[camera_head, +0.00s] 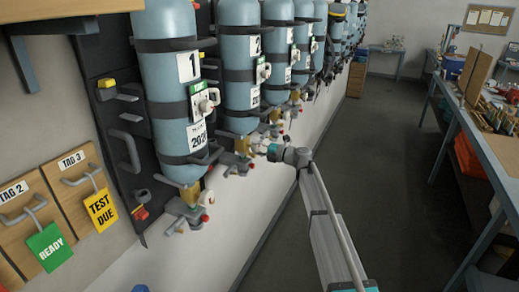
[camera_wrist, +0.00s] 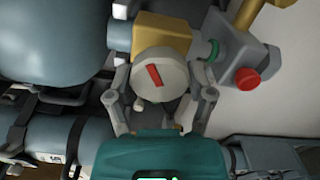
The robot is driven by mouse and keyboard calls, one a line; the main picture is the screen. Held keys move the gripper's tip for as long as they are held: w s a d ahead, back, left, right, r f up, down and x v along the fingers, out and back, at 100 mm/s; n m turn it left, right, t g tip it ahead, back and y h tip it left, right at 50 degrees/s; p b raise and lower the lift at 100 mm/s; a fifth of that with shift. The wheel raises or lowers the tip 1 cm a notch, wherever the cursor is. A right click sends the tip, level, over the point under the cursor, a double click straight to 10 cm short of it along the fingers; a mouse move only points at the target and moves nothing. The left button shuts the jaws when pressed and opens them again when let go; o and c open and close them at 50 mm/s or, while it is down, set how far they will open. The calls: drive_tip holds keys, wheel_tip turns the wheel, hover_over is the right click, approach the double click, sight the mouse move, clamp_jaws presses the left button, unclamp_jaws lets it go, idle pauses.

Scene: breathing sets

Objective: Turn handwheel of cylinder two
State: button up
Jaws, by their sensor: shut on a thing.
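Cylinder two (camera_head: 238,75) is a blue-grey tank with a white "2" label, strapped upright in the rack. Its brass valve shows in the wrist view (camera_wrist: 165,35), with a round pale handwheel (camera_wrist: 150,82) bearing a red mark. My gripper (camera_wrist: 160,86) has one finger on each side of the handwheel and is shut on it. The red mark is tilted slightly from upright. In the head view my gripper (camera_head: 262,151) is beside the valve below cylinder two, and the handwheel is too small to make out clearly.
Cylinder one (camera_head: 165,85) stands to the left, with more cylinders in a row behind. A red knob (camera_wrist: 247,79) is close to the right of the handwheel. A cluttered workbench (camera_head: 490,150) is on the right, with clear floor (camera_head: 365,160) between.

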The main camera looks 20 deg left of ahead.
idle(0.3)
drive_tip(key=o, duration=1.1)
drive_tip(key=s+d, duration=0.1)
drive_tip(key=d, duration=1.1)
